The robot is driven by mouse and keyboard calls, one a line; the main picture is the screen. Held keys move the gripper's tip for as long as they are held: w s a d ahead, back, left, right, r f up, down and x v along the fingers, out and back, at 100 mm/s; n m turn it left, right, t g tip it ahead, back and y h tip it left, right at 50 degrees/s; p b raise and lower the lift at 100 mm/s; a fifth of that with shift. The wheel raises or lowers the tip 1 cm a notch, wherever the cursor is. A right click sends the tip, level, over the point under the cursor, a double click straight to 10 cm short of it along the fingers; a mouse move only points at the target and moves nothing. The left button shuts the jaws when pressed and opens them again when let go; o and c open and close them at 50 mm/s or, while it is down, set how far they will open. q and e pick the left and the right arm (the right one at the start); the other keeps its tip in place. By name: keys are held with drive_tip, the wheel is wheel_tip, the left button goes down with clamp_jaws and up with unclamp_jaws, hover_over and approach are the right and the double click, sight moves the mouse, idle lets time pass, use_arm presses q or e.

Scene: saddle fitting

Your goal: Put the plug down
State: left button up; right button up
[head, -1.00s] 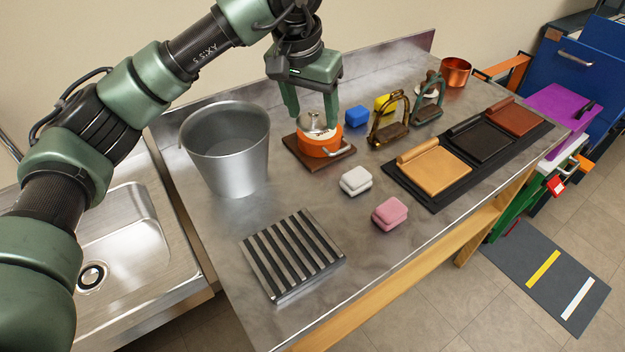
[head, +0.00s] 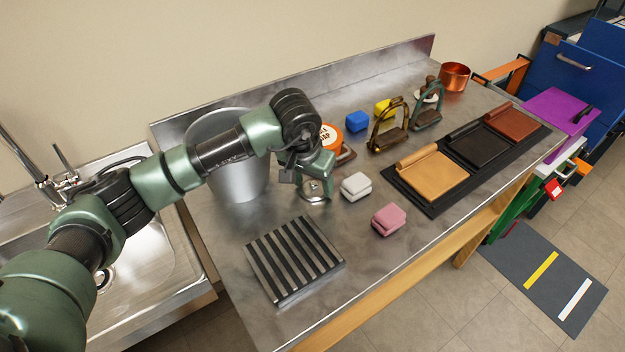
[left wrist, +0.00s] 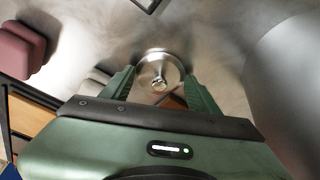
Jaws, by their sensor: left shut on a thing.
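My left gripper (head: 308,190) is shut on a round, shiny metal plug (head: 317,189) with a small knob on top. The gripper points down over the bench, between the bucket and the white block, just behind the slatted rack. In the left wrist view the plug (left wrist: 160,72) sits between the two green fingertips, knob toward the camera. I cannot tell whether its underside touches the bench. My right gripper is not in view.
The metal bucket (head: 243,182) stands left of my gripper, partly hidden by my arm. The slatted rack (head: 292,258) lies in front, white (head: 355,187) and pink (head: 388,220) blocks to the right. Behind is an orange tin (head: 331,138) with a white label. Bare bench (head: 350,250) lies right of the rack.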

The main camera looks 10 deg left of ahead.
use_arm(q)
drive_tip(key=shift+f, duration=0.2)
drive_tip(key=o, duration=1.3)
drive_tip(key=shift+o, duration=0.2)
drive_tip(key=shift+r, duration=0.45)
drive_tip(key=b+v, duration=0.1)
drive_tip(key=v, duration=1)
drive_tip(key=shift+r+b, duration=0.25)
drive_tip(key=shift+b, duration=0.05)
